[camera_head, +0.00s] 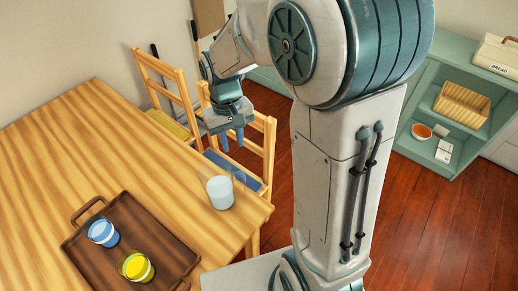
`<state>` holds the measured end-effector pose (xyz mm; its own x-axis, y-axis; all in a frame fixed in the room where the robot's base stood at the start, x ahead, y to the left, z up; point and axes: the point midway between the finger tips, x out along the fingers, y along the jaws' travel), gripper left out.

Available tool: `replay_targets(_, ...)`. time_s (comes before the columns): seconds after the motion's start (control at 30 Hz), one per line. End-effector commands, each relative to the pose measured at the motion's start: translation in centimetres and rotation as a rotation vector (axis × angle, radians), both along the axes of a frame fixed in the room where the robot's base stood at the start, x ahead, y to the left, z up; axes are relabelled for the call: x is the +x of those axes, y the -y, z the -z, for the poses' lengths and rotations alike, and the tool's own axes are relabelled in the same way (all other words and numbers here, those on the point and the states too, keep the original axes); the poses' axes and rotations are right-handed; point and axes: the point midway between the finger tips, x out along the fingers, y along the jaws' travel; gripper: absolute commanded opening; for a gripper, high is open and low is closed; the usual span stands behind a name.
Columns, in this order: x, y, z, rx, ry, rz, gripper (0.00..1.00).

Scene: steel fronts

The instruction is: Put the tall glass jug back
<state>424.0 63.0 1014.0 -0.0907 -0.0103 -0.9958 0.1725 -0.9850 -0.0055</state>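The glass jug (220,193) stands upright near the right edge of the wooden table (120,150). It is clear, with something pale inside and what looks like a handle at its upper right. My gripper (232,140) is above and behind the jug in the picture, fingers pointing down. Its two blue fingertips are apart with nothing between them, and it does not touch the jug.
A brown tray (146,227) on the table holds a blue cup (103,233) and a yellow cup (136,267). Chairs (168,87) stand along the far side. Green shelves (462,103) at right hold a basket (461,104), an orange bowl (421,131) and a bread box (497,54).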

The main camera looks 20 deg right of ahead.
Motion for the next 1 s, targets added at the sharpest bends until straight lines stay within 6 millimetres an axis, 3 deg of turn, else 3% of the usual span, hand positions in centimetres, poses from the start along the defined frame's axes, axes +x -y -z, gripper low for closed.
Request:
replay_targets(0.03,-1.0,0.7,-1.4,0.001,0.035,0.014,0.26)
replay_targets(0.2,-4.6,2.8,-4.4,0.003,0.134,0.06,0.26)
replay_targets(0.53,-11.5,5.6,-7.2,0.019,0.305,0.14,0.26)
replay_targets(0.73,-13.3,6.2,-7.4,0.026,0.353,0.161,0.26)
replay_targets(1.0,-13.5,6.3,-7.4,0.026,0.358,0.164,0.26)
